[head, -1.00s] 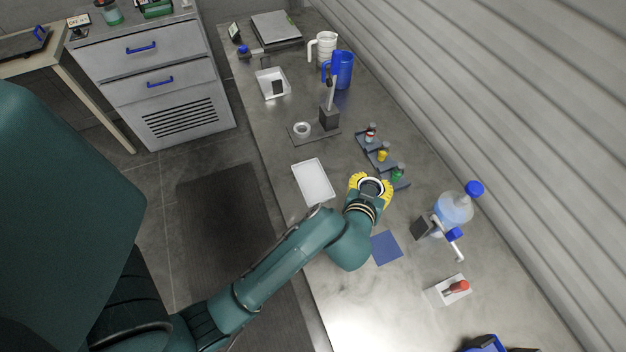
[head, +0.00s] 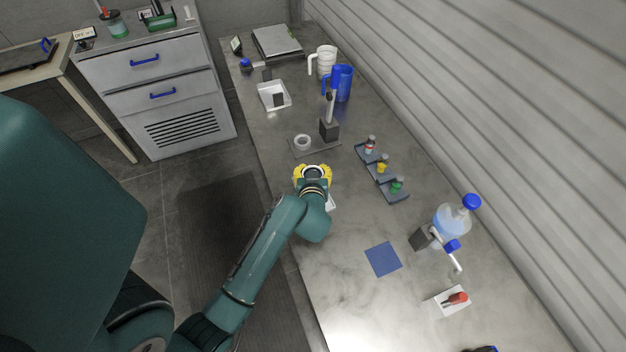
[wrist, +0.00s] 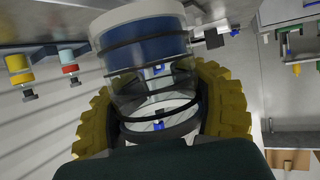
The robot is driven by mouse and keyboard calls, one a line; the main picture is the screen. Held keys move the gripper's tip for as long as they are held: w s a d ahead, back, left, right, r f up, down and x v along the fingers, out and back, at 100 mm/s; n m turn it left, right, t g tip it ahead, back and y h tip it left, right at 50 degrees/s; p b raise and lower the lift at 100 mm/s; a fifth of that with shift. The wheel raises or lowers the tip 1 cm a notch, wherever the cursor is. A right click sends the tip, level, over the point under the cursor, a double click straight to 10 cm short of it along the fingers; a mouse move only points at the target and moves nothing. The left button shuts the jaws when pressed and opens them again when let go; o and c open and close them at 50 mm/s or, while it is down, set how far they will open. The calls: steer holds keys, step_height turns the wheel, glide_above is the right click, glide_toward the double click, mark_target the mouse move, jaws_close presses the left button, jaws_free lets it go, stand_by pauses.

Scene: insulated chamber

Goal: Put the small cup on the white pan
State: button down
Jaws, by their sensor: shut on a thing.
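My gripper (head: 312,172) has yellow ridged fingers and is shut on the small cup (wrist: 150,75). In the wrist view the cup is clear, with a pale rim and dark bands, between the two fingers.
A grey stand (head: 329,130) with a white ring is just beyond my gripper. A stepped rack (head: 382,173) with several small capped vials is to the right. A white tray (head: 273,95) holding a dark block is farther back. A blue square (head: 383,259) lies on clear bench.

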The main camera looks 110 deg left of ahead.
steer(key=shift+f+b, duration=0.35)
steer(key=shift+f, duration=1.45)
steer(key=shift+f, duration=0.1)
steer(key=shift+f, duration=0.15)
steer(key=shift+c, duration=2.2)
jaws_free()
steer(key=shift+r, duration=0.3)
steer(key=v, duration=1.2)
steer(key=shift+f+p, duration=0.1)
steer(key=shift+p, duration=0.2)
